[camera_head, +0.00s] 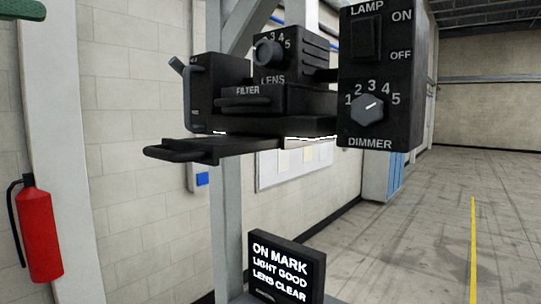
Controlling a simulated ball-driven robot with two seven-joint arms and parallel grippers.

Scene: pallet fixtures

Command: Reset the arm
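A black device is mounted on a grey post in the head view. Its control box (380,78) has a lamp switch (367,38) marked ON and OFF, and a dimmer knob (367,109) with a scale from 1 to 5. A lens knob (268,52) sits on the middle housing, above a filter handle (246,101). A lever (179,66) sticks out at the upper left of the device. A flat tray with a handle (181,151) extends below it to the left. Neither gripper nor arm shows in this view.
A display (286,268) below the device reads ON MARK, LIGHT GOOD, LENS CLEAR. The grey post (227,215) stands behind it. A red fire extinguisher (39,230) hangs at the left. Open floor (430,230) with a yellow line lies at the right.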

